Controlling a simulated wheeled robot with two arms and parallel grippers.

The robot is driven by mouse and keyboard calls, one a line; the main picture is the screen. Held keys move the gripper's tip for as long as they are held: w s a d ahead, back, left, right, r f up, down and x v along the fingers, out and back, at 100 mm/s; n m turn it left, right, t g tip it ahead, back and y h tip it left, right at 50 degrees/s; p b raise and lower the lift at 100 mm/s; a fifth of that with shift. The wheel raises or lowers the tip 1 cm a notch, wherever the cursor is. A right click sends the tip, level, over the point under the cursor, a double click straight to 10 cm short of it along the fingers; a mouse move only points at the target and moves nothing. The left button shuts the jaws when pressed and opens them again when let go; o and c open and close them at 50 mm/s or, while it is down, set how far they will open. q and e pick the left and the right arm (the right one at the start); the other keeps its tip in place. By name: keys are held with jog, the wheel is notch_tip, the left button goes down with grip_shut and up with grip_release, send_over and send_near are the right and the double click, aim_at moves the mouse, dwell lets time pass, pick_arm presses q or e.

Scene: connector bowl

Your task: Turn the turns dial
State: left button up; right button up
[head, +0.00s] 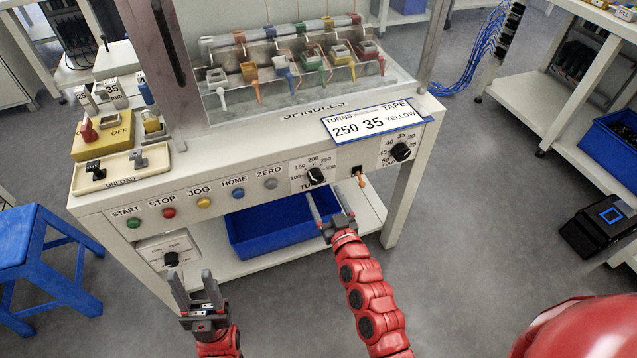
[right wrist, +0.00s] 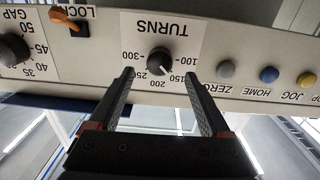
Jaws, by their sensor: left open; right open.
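The turns dial (head: 315,176) is a black round knob on the white front panel, with a printed scale from 100 to 300. It shows upside down in the right wrist view (right wrist: 159,61), its light mark seeming to point between 150 and 200. My right gripper (head: 323,192) is open in front of the dial. In the right wrist view its fingertips (right wrist: 158,76) straddle the dial's sides in the picture, with nothing held; I cannot tell whether they reach it. My left gripper (head: 190,288) is open and empty, low in front of the panel's left part. A card (head: 376,122) reads turns 250, 35, tape yellow.
An orange-tipped lock lever (head: 362,181) and the gap dial (head: 401,151) sit right of the turns dial. Several coloured buttons, including grey zero (head: 270,183), lie left. A blue bin (head: 262,236) is on the lower shelf. A blue stool (head: 40,260) stands at left.

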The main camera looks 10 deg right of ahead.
aim_at(317, 181)
jog(key=shift+x, duration=2.7)
grip_shut()
